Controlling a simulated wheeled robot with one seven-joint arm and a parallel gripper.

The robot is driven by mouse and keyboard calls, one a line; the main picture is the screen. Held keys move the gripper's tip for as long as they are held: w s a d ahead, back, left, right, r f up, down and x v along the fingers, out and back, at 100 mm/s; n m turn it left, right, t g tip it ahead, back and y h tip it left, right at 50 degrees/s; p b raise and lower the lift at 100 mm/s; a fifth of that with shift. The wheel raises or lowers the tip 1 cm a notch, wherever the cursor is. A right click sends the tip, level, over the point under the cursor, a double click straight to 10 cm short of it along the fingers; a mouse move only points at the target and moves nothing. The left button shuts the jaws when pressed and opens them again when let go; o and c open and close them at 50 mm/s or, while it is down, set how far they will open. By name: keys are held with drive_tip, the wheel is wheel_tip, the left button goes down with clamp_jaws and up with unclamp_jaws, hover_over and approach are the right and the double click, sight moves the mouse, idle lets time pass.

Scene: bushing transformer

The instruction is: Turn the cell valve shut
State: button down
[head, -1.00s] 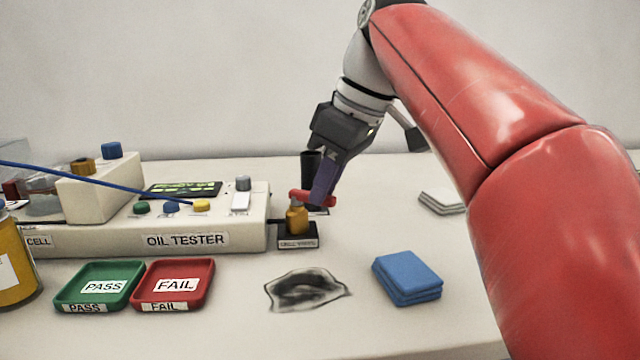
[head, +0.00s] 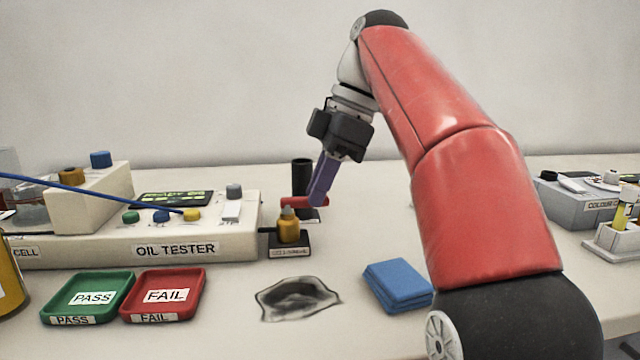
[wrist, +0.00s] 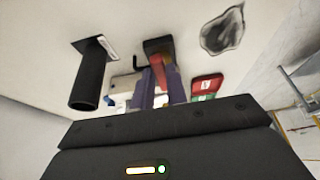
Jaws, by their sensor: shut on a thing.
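The cell valve (head: 288,228) is a small brass body on a dark labelled base, just right of the oil tester. Its red lever handle (head: 291,202) lies across the top and points to the left in the head view. My gripper (head: 317,200) reaches down from above, its purple fingers at the right part of the red handle. In the wrist view the red handle (wrist: 161,68) lies between the two fingers, and my gripper (wrist: 158,88) is shut on it. The fingers hide part of the handle.
The oil tester (head: 180,248) stands directly left of the valve. A black cylinder (head: 301,175) stands close behind it. PASS (head: 88,297) and FAIL (head: 165,294) trays, a dark stain (head: 298,297) and blue cloths (head: 398,285) lie in front. A grey colour unit (head: 580,205) stands far right.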

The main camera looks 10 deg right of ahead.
idle(0.3)
drive_tip(key=c, duration=1.4)
unclamp_jaws()
drive_tip(key=shift+a+r, duration=0.1)
